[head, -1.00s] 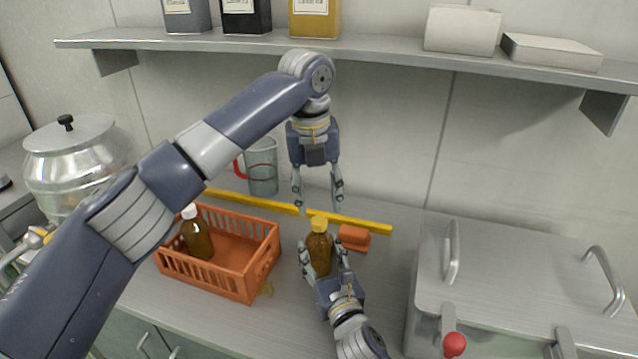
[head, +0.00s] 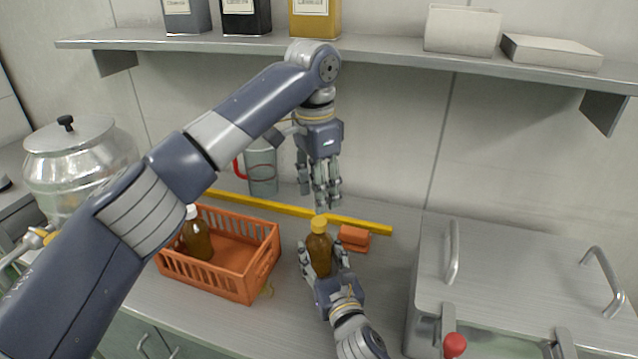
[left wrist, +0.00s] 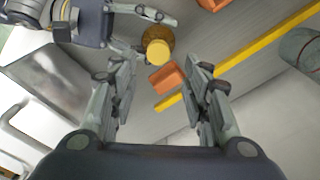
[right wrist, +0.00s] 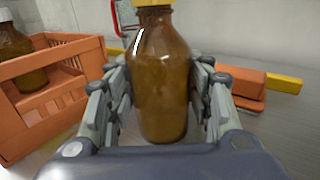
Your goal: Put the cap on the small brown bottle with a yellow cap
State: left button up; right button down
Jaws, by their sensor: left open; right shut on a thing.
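The small brown bottle (head: 319,254) stands upright on the counter, with its yellow cap (head: 319,224) sitting on its neck; how tight it is, I cannot tell. My right gripper (head: 322,262) is shut around the bottle's body, and the right wrist view shows the bottle (right wrist: 162,85) between its fingers. My left gripper (head: 326,203) is open and empty, fingers pointing down, just above the cap and apart from it. In the left wrist view the yellow cap (left wrist: 158,52) shows beyond the open fingers (left wrist: 160,95).
An orange crate (head: 262,268) with a white-capped brown bottle (head: 198,238) stands left. An orange block (head: 354,238) lies right of the bottle, before a yellow strip (head: 365,226). A jug (head: 262,170) stands behind. A metal lidded box (head: 530,270) fills the right. A shelf (head: 390,50) hangs above.

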aim_at(319, 221)
pick_arm(q)
jog(key=n, duration=0.6)
jog(key=shift+r, duration=0.2)
jog(key=n, duration=0.5)
jog(key=shift+r+n, duration=0.15)
jog(key=shift+n, duration=0.15)
jog(key=n, duration=0.5)
jog(key=shift+r+n, duration=0.15)
jog(key=shift+n, duration=0.15)
jog(key=n, duration=0.5)
jog(key=shift+s+r, duration=0.1)
jog(key=shift+f, duration=4)
grip_shut()
